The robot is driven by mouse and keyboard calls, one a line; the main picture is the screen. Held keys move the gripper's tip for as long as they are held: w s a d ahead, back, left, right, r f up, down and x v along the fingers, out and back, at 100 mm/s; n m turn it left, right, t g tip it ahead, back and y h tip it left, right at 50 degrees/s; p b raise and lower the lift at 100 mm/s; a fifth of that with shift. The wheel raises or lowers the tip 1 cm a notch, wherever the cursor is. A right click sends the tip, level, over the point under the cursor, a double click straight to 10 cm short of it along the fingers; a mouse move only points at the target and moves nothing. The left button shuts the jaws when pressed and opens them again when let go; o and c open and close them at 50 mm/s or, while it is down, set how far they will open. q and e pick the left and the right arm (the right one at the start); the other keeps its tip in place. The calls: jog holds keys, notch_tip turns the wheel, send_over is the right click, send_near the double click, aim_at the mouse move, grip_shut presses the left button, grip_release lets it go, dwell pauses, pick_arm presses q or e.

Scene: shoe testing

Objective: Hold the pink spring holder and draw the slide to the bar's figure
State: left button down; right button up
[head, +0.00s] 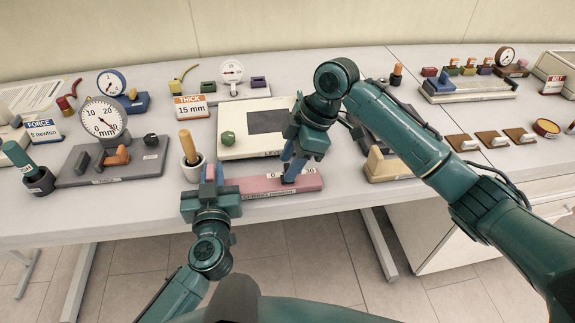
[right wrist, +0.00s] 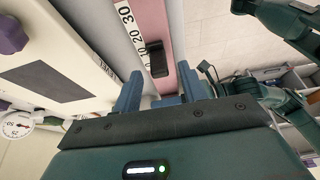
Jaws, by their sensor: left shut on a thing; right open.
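The pink spring holder (head: 255,185) lies along the front of the table, with a white scale strip running from 0 to 30 near its right end. My left gripper (head: 211,175) is shut on the holder's left end. A small black slide (right wrist: 157,60) sits on the holder beside the scale in the right wrist view; its exact reading is unclear. My right gripper (head: 288,172) is over the slide in the head view. In the right wrist view the right gripper (right wrist: 160,88) has its blue fingers apart, with the slide in line with the gap between them.
Behind the holder is a cream plate with a dark panel (head: 266,121). A card reading 15 mm (head: 190,107) stands further back. A dial gauge (head: 103,118) is at left, and a wooden block (head: 385,165) at right.

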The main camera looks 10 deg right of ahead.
jog(key=v, duration=1)
jog(key=shift+f, duration=0.15)
pick_arm(q)
jog(key=c, duration=1.3)
grip_release()
pick_arm(e)
jog(key=shift+d, duration=0.1)
